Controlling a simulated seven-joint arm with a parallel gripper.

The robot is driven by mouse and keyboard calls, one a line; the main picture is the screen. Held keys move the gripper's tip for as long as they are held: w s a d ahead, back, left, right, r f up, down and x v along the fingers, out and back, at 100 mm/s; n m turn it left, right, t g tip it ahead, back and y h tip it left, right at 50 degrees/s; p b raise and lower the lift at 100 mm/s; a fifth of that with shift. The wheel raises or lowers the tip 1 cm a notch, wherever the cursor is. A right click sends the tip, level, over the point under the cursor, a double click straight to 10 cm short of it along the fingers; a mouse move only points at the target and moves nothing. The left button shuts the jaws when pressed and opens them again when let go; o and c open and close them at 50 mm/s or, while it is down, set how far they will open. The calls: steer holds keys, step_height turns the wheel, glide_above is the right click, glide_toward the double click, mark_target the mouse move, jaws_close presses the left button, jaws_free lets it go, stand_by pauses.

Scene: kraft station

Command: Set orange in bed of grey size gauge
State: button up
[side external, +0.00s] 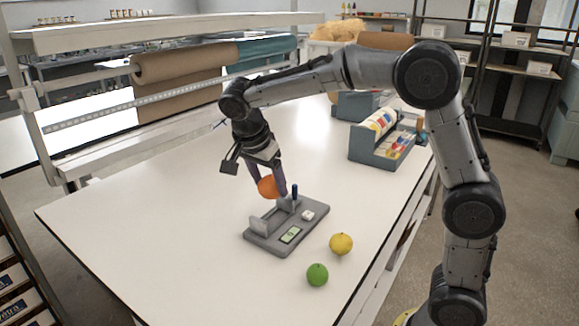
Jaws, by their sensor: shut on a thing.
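The orange (267,187) is held between the fingers of my gripper (272,185), which is shut on it. It hangs at the back left end of the grey size gauge (262,241), at or just above its bed. I cannot tell whether the orange touches the bed. The gauge lies flat on the white table, with an upright plate (259,226) at its left, a dark blue post, a small white block (308,215) and a green-framed display (290,235) on it. The fingers and the gauge's upright parts partly hide the bed.
A yellow fruit (341,244) and a green fruit (317,274) sit on the table in front and to the right of the gauge. A grey-green holder (375,147) with colored items stands at the back right. The table's left and front are clear.

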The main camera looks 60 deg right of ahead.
steer(key=shift+f, duration=3.05)
steer(key=shift+a+f, duration=0.1)
steer(key=shift+f, duration=0.55)
steer(key=o, duration=1.4)
steer(key=shift+r, duration=4)
